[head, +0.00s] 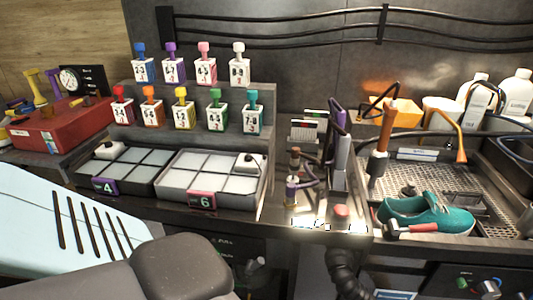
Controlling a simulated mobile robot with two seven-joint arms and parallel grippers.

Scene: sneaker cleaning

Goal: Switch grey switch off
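On a dark control panel (480,280) at the bottom right, a small grey knob-like switch (490,286) sits beside a green one (464,284). It is small and near the frame's lower edge, so I cannot tell its position. Another dark panel (220,245) below the trays carries a small dark knob (253,267). Neither of my grippers is in view.
Two compartment trays, labelled 4 (104,186) and 6 (202,199), stand on the counter. Coloured bottles (182,115) stand on steps behind. A teal shoe (430,213) lies on the grated basin (482,178).

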